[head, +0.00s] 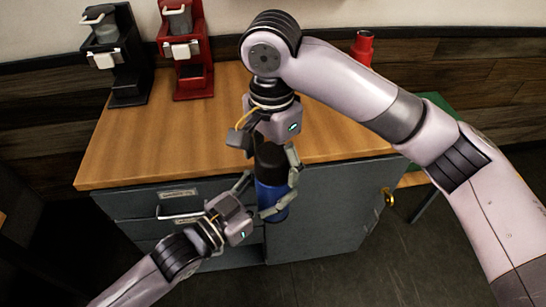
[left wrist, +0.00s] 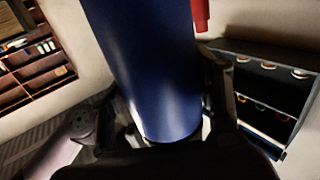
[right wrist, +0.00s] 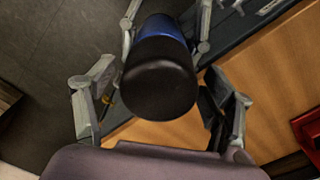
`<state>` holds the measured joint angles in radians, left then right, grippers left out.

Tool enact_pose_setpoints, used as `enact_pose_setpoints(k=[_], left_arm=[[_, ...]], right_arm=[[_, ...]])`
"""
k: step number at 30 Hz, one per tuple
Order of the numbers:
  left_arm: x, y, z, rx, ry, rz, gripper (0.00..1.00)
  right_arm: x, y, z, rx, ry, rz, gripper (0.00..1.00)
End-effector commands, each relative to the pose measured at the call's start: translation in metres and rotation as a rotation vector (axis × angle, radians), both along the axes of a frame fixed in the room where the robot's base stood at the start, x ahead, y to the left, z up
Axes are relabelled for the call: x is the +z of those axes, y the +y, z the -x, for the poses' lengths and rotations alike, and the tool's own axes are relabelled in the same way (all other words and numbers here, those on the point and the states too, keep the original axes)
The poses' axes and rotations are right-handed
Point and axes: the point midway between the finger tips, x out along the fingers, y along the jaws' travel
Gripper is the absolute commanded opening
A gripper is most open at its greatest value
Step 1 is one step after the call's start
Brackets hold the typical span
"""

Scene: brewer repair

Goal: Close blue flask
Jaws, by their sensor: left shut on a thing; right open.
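The blue flask (head: 271,195) stands roughly upright in front of the counter, with a black top (head: 270,160). My left gripper (head: 262,198) is shut on its blue body, which also fills the middle of the left wrist view (left wrist: 150,70). My right gripper (head: 268,146) is above the flask, pointing down. In the right wrist view its fingers (right wrist: 160,95) are open on both sides of the black top (right wrist: 160,78), with gaps visible. I cannot tell whether the top is fully seated; the joint between top and body is mostly hidden.
The wooden counter (head: 140,150) is behind the flask, above grey drawers and a cabinet (head: 330,220). A black brewer (head: 118,60) and a red brewer (head: 187,50) stand at its back left. A red container (head: 362,47) is at the back right. The counter's middle is mostly clear.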

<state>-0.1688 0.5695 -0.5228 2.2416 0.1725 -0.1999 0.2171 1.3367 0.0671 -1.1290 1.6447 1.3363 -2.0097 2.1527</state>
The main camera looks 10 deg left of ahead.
Motion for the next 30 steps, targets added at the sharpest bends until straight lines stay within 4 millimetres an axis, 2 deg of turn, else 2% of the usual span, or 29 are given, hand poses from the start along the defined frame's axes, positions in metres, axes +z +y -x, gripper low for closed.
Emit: enact_pose_setpoints(k=[5, 15, 23, 26, 30], left_arm=[[0.002, 0.0, 0.0, 0.0, -0.004, 0.002, 0.0], [0.002, 0.0, -0.001, 0.001, -0.004, 0.002, 0.0], [0.002, 0.0, -0.001, 0.001, -0.004, 0.002, 0.0], [0.002, 0.0, -0.001, 0.001, -0.004, 0.002, 0.0], [0.002, 0.0, -0.001, 0.001, -0.004, 0.002, 0.0]], right_arm=[[0.003, 0.0, 0.0, 0.002, -0.001, 0.0, 0.76], [0.043, 0.001, 0.0, 0.001, -0.001, 0.001, 0.76], [0.045, 0.001, 0.001, 0.002, 0.001, 0.0, 0.76], [0.045, 0.001, 0.001, 0.005, 0.001, 0.0, 0.73], [0.046, 0.001, 0.001, 0.072, 0.001, 0.001, 0.73]])
